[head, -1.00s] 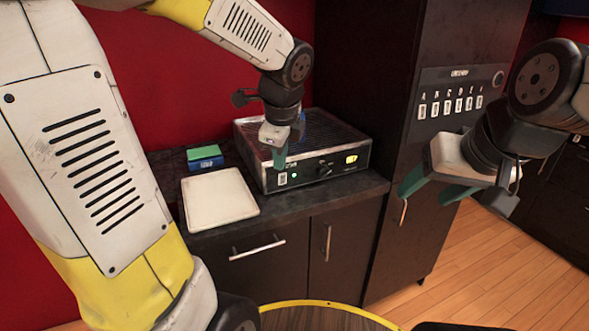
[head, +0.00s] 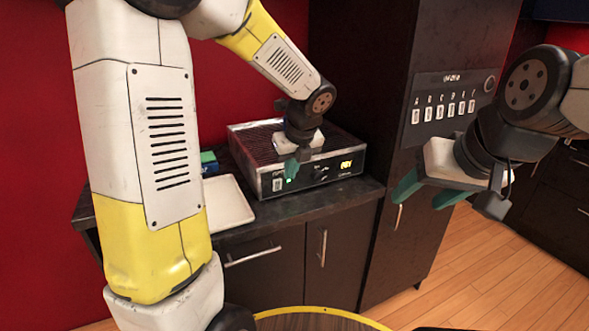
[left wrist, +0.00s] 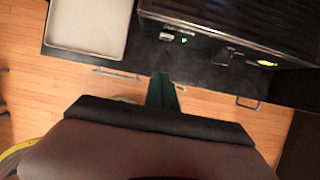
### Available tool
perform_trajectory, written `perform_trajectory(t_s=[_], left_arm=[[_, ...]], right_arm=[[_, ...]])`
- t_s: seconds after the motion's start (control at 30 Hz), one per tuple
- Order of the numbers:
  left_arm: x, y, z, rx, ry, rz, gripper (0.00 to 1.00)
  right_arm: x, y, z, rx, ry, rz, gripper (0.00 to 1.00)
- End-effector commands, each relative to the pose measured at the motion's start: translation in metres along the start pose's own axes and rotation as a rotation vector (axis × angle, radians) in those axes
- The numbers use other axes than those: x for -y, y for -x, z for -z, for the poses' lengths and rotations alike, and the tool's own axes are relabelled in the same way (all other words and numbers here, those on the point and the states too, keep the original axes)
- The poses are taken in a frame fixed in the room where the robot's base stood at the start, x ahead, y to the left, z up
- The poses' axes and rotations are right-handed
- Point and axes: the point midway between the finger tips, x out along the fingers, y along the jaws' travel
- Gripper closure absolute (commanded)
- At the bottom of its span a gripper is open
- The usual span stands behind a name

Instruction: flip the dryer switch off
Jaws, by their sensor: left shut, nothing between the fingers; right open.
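The dryer (head: 345,165) is a dark box with a ridged top and a silver-edged front panel, on the counter. It also shows in the left wrist view (left wrist: 220,42). Its small pale rocker switch (head: 277,184) is at the left end of the panel, beside a lit green lamp (head: 289,181). My left gripper (head: 289,174) is shut and empty, its fingertips close to the panel just above the lamp and right of the switch in the head view. I cannot tell whether they touch. My right gripper (head: 425,190) is open and empty, right of the dryer.
A pale tray (head: 228,204) lies left of the dryer, with a blue-green box (head: 209,163) behind it. A tall dark cabinet (head: 392,145) with a row of labelled switches (head: 442,111) stands to the right. The counter's front edge is clear.

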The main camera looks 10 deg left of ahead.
Motion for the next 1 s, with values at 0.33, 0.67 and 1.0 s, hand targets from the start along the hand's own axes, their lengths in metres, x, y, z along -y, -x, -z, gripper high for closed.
perform_trajectory(t_s=[0.33, 0.67, 1.0], left_arm=[[-0.001, -0.074, 0.002, -0.005, -0.001, -0.004, 1.0], [-0.001, -0.096, -0.032, -0.002, 0.003, -0.001, 1.0], [-0.001, -0.097, -0.038, -0.002, 0.001, -0.001, 1.0]], right_arm=[[0.0, 0.0, 0.0, 0.0, 0.0, 0.0, 0.42], [0.0, 0.0, 0.0, 0.0, 0.0, 0.0, 0.42], [0.0, 0.0, 0.0, 0.0, 0.0, 0.0, 0.42]])
